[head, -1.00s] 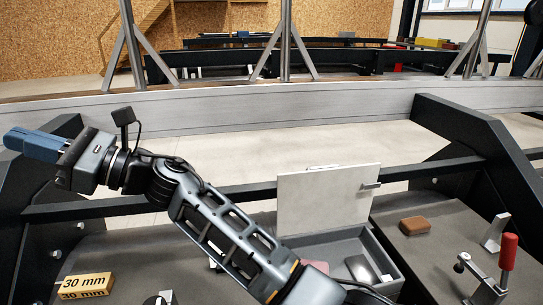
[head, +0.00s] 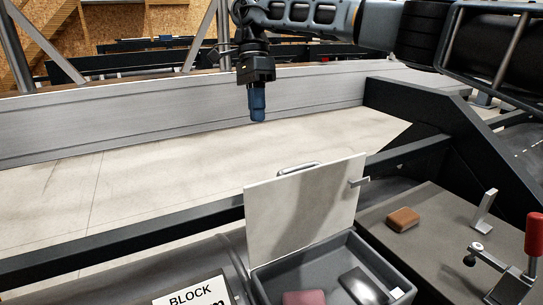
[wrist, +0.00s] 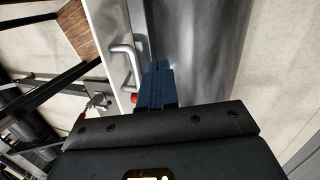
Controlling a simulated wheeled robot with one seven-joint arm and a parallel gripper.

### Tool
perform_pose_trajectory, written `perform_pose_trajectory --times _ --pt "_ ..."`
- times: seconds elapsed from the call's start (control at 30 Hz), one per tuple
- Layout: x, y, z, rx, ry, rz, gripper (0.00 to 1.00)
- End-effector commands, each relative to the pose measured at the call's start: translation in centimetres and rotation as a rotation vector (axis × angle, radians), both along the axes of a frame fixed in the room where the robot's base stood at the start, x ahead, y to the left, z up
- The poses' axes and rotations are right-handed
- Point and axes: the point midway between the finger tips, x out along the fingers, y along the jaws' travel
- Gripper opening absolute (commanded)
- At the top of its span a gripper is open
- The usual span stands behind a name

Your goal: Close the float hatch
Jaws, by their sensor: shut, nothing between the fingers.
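The float hatch lid (head: 305,212) is a pale panel standing open, roughly upright, at the back of a grey open box (head: 268,280). A metal handle (head: 298,168) sits on its far side near the top edge, and a small metal tab (head: 359,182) sticks out at its right edge. My gripper (head: 257,118) points down, beyond and above the lid, apart from it. Its blue fingers are shut and empty. In the wrist view the fingers (wrist: 157,68) lie just right of the handle (wrist: 124,65) on the lid's edge (wrist: 107,18).
Inside the box lie a maroon block (head: 304,298) and a dark rounded object (head: 361,286). To the right are a brown block (head: 403,219), a metal bracket (head: 484,212) and a red-handled clamp (head: 533,233). A dark rail (head: 120,240) runs behind the box.

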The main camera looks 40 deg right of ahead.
Motion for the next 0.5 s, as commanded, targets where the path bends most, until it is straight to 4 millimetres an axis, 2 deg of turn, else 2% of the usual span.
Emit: perform_pose_trajectory --times 0.03,0.13,0.27,0.5 --pt "-0.7 -1.8 0.3 -0.043 0.02 -0.03 0.0" --pt "-1.6 -3.7 0.7 -0.087 0.047 -0.066 0.0" --pt "-2.0 -4.1 0.1 -0.097 0.055 -0.071 0.0" --pt "-3.1 -3.6 -3.9 -0.092 0.055 -0.068 0.0"
